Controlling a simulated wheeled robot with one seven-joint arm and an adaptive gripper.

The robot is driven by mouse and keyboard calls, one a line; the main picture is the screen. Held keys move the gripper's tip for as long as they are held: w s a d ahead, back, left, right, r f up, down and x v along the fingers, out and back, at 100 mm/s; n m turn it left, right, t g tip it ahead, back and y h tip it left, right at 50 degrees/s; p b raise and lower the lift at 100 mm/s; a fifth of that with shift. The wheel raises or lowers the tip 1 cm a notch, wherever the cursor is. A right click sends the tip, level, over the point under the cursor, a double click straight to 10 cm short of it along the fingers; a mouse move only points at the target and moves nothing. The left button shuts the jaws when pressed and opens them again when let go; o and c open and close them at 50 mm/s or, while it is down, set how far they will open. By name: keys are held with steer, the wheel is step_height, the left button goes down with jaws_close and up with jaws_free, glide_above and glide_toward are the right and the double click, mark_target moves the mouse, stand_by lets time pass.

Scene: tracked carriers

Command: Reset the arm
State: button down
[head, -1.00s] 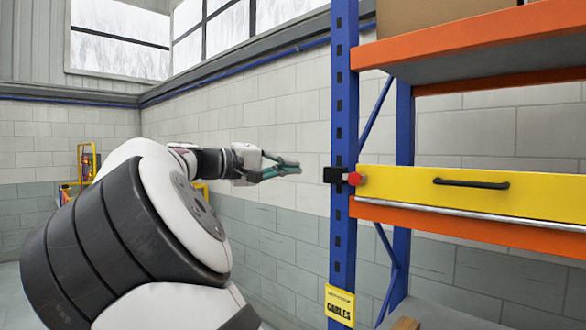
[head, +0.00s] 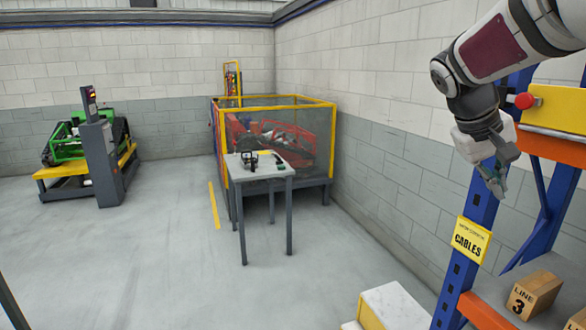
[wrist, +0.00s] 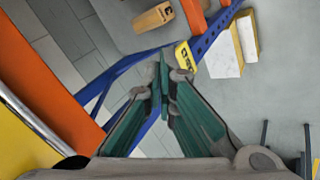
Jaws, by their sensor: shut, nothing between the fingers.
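My gripper (head: 494,184) hangs at the right of the head view, pointing down in front of the blue rack post (head: 468,230). It is shut and empty. In the wrist view its green fingers (wrist: 163,80) meet at the tips, with nothing held between them. My arm comes in from the upper right of the head view, bent downward at the wrist. I cannot tell whether the fingers touch the post.
A rack with a yellow drawer (head: 562,108), a red knob (head: 524,101) and a "CABLES" sign (head: 471,240) is close by. A "LINE 3" box (head: 534,294) sits on its lower shelf. A table (head: 270,172) and a caged carrier (head: 318,140) stand farther back.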

steer(key=s+a+f+t+y, duration=0.2)
steer(key=s+a+f+y, duration=0.1)
steer(key=s+a, duration=0.6)
steer(key=s+a+f+n+t+y, duration=0.1)
steer(key=s+a+f+t+y, duration=0.1)
steer(key=s+a, duration=0.7)
steer(key=s+f+y, duration=0.1)
steer(key=s, duration=0.3)
steer(key=shift+s+a+f+y, duration=0.2)
steer(key=shift+s+a+y, duration=0.15)
steer(key=shift+s+y, duration=0.05)
